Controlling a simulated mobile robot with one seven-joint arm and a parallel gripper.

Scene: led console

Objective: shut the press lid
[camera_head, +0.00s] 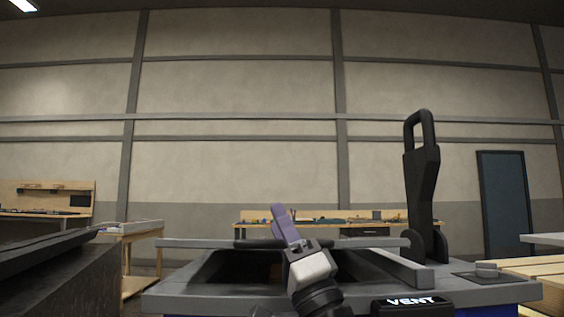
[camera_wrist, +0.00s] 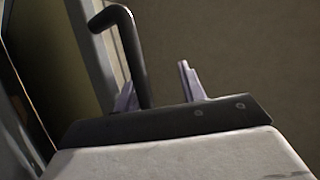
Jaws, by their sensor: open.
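My gripper (camera_head: 287,226) has pale purple fingers and stands over the dark opening of the grey console (camera_head: 215,292). In the wrist view its fingers (camera_wrist: 160,88) are spread apart. A black bent bar handle (camera_wrist: 129,50) runs down between them, with no clear grip on it. In the head view a black horizontal bar (camera_head: 252,244) passes behind the fingers, along a thin grey edge (camera_head: 190,243) at the back of the opening. This edge may belong to the press lid; I cannot tell how far the lid is open.
A tall black lever (camera_head: 421,190) with a loop handle stands upright on the console's right side. A lit "VENT" panel (camera_head: 412,302) is at the front and a small knob (camera_head: 487,268) at the right. A dark block (camera_head: 55,275) stands at the left; workbenches line the wall.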

